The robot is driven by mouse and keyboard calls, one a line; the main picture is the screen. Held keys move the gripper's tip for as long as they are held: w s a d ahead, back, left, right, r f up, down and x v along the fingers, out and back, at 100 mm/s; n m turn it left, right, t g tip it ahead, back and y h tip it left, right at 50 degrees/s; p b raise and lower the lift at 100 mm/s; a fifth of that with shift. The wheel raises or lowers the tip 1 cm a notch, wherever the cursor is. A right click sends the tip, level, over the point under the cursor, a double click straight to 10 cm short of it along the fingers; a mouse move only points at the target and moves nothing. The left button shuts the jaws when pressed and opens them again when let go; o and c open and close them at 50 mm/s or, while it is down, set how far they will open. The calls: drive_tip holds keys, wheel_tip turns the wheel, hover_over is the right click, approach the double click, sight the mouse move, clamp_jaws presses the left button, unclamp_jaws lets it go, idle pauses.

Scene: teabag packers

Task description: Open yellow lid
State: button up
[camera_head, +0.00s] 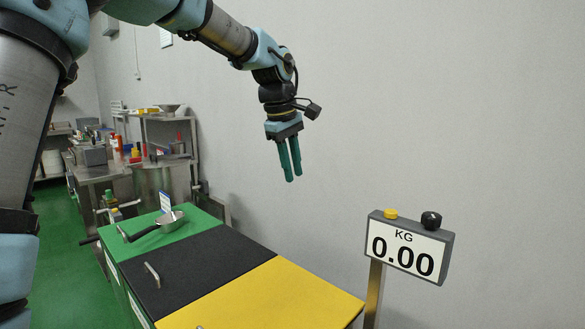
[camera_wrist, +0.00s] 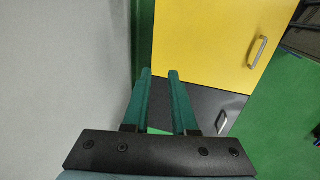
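The yellow lid (camera_head: 265,300) lies flat and closed at the near end of a row of lids in the head view. Its handle shows only as a small piece at the bottom edge there. In the wrist view the yellow lid (camera_wrist: 200,40) fills the upper middle, with its metal handle (camera_wrist: 258,50) on the right side. My gripper (camera_head: 293,177) hangs in the air above the lids, pointing down, near the wall. In the wrist view my gripper (camera_wrist: 160,73) is empty, its two green fingers apart with a gap between them.
The black lid (camera_head: 196,268) with a metal handle and the green lid (camera_head: 190,228) adjoin it. A metal pan (camera_head: 170,220) rests on the green lid. A scale display (camera_head: 405,248) reading 0.00 stands at the right. The grey wall is behind; shelves stand back left.

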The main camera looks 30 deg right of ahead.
clamp_jaws()
idle(1.0)
drive_tip(key=shift+o, duration=1.8)
unclamp_jaws()
drive_tip(key=b+v, duration=0.1)
drive_tip(key=v, duration=0.9)
drive_tip(key=shift+r, duration=0.4)
drive_tip(key=shift+a, duration=0.15)
drive_tip(key=shift+c, duration=0.2)
